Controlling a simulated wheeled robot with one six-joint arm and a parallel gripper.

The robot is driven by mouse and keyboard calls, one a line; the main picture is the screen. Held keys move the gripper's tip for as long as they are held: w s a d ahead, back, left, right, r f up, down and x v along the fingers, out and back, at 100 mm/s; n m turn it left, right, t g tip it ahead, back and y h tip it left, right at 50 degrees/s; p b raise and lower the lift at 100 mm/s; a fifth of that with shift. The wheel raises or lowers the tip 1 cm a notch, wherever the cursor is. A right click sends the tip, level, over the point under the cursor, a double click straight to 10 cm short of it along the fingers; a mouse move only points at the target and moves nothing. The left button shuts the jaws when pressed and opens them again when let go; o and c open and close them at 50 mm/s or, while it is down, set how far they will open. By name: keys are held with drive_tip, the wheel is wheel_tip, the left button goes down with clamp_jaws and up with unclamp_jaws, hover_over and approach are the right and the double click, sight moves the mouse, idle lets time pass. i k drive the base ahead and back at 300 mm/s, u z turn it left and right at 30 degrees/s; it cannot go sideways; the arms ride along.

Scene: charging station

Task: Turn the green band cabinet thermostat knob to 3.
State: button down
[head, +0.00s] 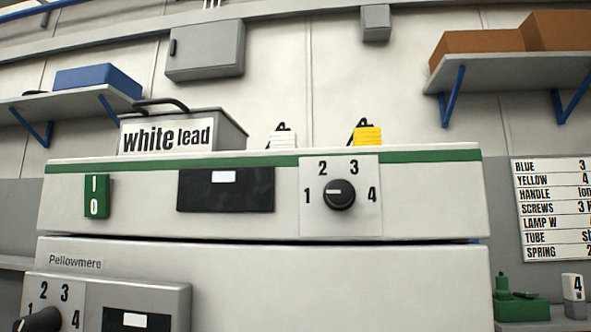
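The white cabinet (400,220) with a green band (420,156) along its top edge fills the middle of the head view. Its black round thermostat knob (339,195) sits on a pale dial plate (311,222) at the right, marked 1, 2, 3 and 4 in an arc. The knob's short white mark lies on its left side and appears to point left, towards 1. The number 3 is at the knob's upper right. Nothing touches the knob. My gripper is not in view.
The cabinet front also has a green I/O switch (97,196) and a dark display (225,204). Below left, a grey unit (175,300) has another knob (38,320). A "white lead" box (166,136) and white and yellow tagged items stand on top. The front before the knob looks clear.

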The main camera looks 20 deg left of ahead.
sight(339, 195)
drive_tip(key=z, duration=0.05)
drive_tip(key=k, duration=0.45)
drive_tip(key=u, duration=0.85)
drive_tip(key=i, duration=0.7)
drive_tip(key=u, duration=0.5)
drive_tip(key=k, duration=0.95)
drive_tip(key=z, duration=0.2)
